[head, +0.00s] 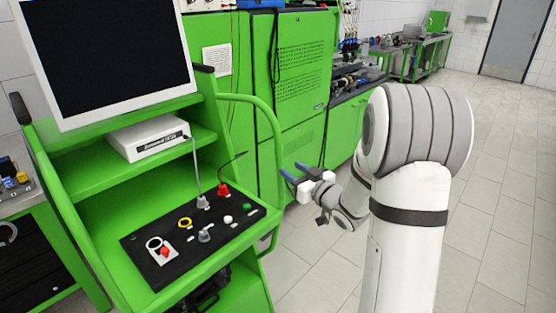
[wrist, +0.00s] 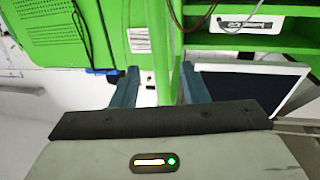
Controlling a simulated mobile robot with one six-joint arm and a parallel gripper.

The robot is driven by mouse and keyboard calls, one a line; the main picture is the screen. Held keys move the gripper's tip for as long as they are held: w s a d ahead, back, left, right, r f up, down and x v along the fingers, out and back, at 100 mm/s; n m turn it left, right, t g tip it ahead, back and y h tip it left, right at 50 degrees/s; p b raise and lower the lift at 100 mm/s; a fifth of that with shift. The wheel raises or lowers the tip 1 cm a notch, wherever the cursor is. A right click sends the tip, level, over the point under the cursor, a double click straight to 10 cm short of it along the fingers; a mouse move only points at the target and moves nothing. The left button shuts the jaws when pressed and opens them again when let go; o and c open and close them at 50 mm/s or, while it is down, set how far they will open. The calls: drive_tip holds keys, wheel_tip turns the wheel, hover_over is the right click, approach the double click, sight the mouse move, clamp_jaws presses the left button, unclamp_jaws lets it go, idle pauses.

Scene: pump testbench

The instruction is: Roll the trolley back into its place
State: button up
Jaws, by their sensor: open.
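The green trolley (head: 85,188) stands at the left in the head view, with a monitor, a shelf and a black control panel. Its tubular green handle (head: 272,125) curves along its right side. My gripper (head: 286,171) is open, with its blue fingertips at the handle's upright part. In the wrist view, my gripper (wrist: 160,85) has the green handle tube (wrist: 177,85) between its two fingers, closer to the right one. The fingers are apart and I see no grip on the tube. The trolley's wheels are out of view.
A tall green cabinet (head: 300,75) stands behind the trolley, with a workbench (head: 350,95) to its right. Another bench (head: 20,200) is at the far left. The tiled floor (head: 500,210) on the right is clear.

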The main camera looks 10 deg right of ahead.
sight(282, 162)
drive_tip(key=shift+p+x, duration=0.95)
drive_tip(key=shift+x, duration=2.45)
clamp_jaws()
